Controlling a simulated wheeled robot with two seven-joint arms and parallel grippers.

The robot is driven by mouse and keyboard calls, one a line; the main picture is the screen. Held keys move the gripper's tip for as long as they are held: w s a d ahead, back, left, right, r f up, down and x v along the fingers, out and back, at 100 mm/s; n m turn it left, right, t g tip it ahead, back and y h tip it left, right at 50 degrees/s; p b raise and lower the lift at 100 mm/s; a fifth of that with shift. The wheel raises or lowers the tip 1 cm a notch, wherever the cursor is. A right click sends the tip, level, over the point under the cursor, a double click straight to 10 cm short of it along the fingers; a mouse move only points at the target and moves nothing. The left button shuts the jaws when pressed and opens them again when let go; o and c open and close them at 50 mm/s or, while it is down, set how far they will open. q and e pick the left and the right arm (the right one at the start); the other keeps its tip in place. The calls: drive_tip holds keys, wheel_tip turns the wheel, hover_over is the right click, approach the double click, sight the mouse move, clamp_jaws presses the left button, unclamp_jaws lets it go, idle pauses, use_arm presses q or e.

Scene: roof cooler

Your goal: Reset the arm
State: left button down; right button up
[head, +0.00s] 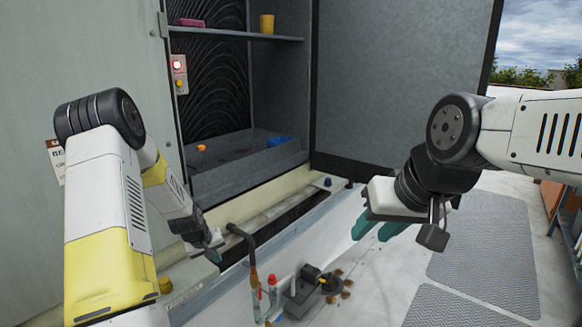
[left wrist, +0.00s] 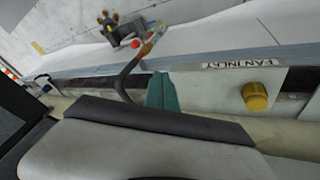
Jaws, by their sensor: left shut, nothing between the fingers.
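My left arm comes in from the left, white and yellow, bent down at the elbow. Its gripper (head: 213,252) hangs low over the cooler's front edge, partly hidden by its own wrist. In the left wrist view its teal fingers (left wrist: 162,92) are together with nothing between them, near the bent dark pipe. My right arm comes in from the right. Its gripper (head: 378,230) points down over the pale roof, its two teal fingers apart and empty.
The open grey cabinet holds a shelf (head: 235,35) with a yellow cup (head: 267,24). A bent pipe (head: 247,245) stands by the ledge, near a small pump-like device (head: 305,290). A yellow knob (left wrist: 255,97) is beside a "FAN INLET" label (left wrist: 240,64). Grey mats (head: 485,250) lie right.

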use_arm(q)
drive_tip(key=s+d+r+m, duration=0.25)
drive_tip(key=s+r, duration=0.35)
drive_tip(key=r, duration=0.7)
drive_tip(key=s+d+r+m, duration=0.1)
drive_tip(key=s+d+r, duration=0.4)
drive_tip(key=r, duration=0.7)
drive_tip(key=s+d+r+m, duration=0.1)
drive_tip(key=s+r, duration=0.3)
drive_tip(key=s, duration=0.6)
drive_tip(key=s+d+r+t+h, duration=0.1)
drive_tip(key=s+r, duration=0.3)
drive_tip(key=s, duration=0.7)
drive_tip(key=shift+d+m, duration=0.35)
drive_tip(key=shift+d, duration=0.25)
